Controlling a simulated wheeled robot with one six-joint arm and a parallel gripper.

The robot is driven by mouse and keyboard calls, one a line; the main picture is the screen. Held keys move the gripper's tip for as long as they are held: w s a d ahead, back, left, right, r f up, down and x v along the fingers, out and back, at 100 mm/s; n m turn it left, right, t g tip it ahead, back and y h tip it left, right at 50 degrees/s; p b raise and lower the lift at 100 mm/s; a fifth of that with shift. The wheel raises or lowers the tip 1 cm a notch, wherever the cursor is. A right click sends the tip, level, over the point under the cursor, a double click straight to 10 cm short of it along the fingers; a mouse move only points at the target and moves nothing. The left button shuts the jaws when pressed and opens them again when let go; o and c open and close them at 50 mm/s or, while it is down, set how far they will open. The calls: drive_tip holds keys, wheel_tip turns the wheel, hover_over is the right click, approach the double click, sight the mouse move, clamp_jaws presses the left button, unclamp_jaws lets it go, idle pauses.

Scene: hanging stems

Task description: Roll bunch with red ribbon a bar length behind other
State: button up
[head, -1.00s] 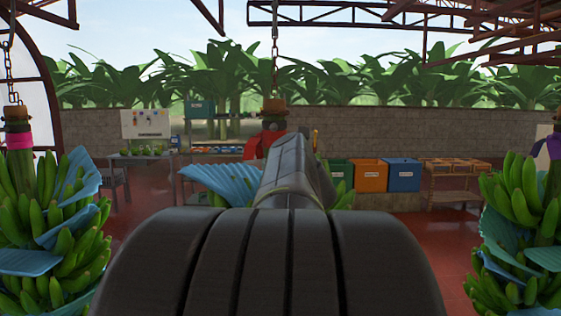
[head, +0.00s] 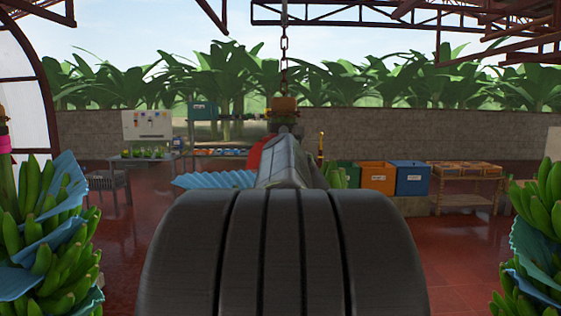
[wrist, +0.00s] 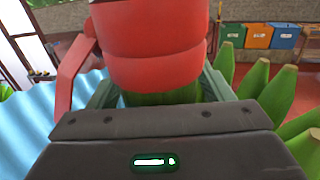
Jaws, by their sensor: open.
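The bunch with the red ribbon hangs straight ahead on a chain (head: 285,50). The red ribbon (wrist: 150,62) wraps its stem and fills the upper middle of the wrist view, with a loop at the left. In the head view a bit of the ribbon (head: 259,152) shows beside my arm, which hides most of the bunch. Its blue sheet (head: 212,180) sticks out left. My gripper (wrist: 160,90) is open, its fingers on either side of the stem just under the ribbon. Whether they touch it cannot be told. The bunch with a pink ribbon (head: 4,144) hangs at left.
Orange (head: 378,177) and blue (head: 412,177) bins, a wooden table (head: 465,178) and a wall (head: 450,140) lie farther back. Red floor shows clear between the right bunch and my arm.

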drive_tip(key=shift+w, duration=0.15)
drive_tip(key=c, duration=1.3)
drive_tip(key=shift+a+r, duration=0.1)
drive_tip(key=shift+r, duration=0.05)
drive_tip(key=shift+c, duration=0.2)
drive_tip(key=shift+p, duration=0.5)
drive_tip(key=shift+a, duration=0.3)
drive_tip(key=o, duration=1.3)
drive_tip(key=shift+o, duration=0.2)
